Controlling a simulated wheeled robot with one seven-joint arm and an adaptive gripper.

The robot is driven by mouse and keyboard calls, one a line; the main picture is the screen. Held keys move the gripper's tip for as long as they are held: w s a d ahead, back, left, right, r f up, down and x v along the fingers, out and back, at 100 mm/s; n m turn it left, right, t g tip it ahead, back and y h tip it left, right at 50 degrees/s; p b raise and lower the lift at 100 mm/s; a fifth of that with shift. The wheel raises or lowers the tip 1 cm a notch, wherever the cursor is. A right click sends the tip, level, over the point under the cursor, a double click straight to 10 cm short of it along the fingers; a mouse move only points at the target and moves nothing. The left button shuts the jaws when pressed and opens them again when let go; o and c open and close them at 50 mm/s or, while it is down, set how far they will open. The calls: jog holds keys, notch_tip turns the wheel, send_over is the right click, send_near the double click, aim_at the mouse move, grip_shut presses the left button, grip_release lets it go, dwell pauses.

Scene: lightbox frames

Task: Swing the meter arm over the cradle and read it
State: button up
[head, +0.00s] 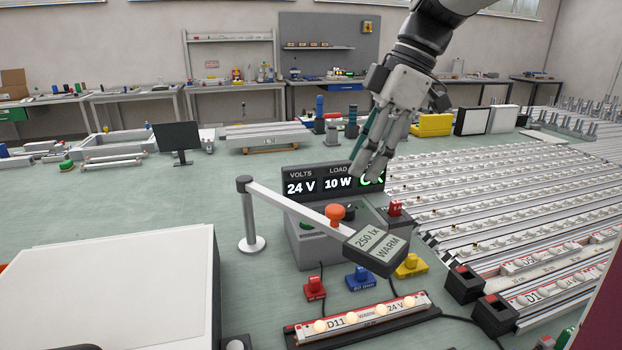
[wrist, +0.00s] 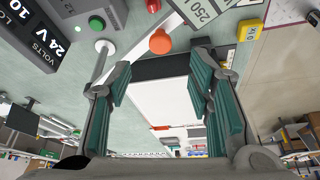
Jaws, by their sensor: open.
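My gripper (head: 366,174) is open and empty, above and behind the arm, in front of the display. In the wrist view, the orange knob (wrist: 160,42) lies beyond the open fingers (wrist: 162,78), apart from them.
A display (head: 304,186) reads 24 V and 10 W; its green field is partly hidden by my gripper. Red (head: 315,288), blue (head: 361,279) and yellow (head: 411,266) blocks stand behind the cradle. Rows of strips (head: 500,190) fill the right. A white box (head: 110,290) stands front left.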

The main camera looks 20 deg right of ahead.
jog(key=v, duration=0.3)
jog(key=shift+f, duration=0.1)
dwell(0.3)
jog(key=s+a+f+m+t+h+p, duration=0.1)
jog(key=s+a+f+m+p, duration=0.1)
jog(key=s+m, duration=0.3)
jog(key=s+a+f+m+t+h+p, duration=0.1)
jog(key=s+a+m+p, duration=0.1)
jog(key=s, duration=0.8)
jog(key=s+a+f+m+t+h+p, duration=0.1)
jog(key=s+a+f+m+h+p, duration=0.1)
jog(key=s+m, duration=0.5)
jog(key=shift+a+f+m+p, duration=0.3)
jog(key=shift+a+p, duration=0.15)
jog(key=shift+p, duration=0.75)
jog(key=shift+s, duration=0.15)
dwell(1.0)
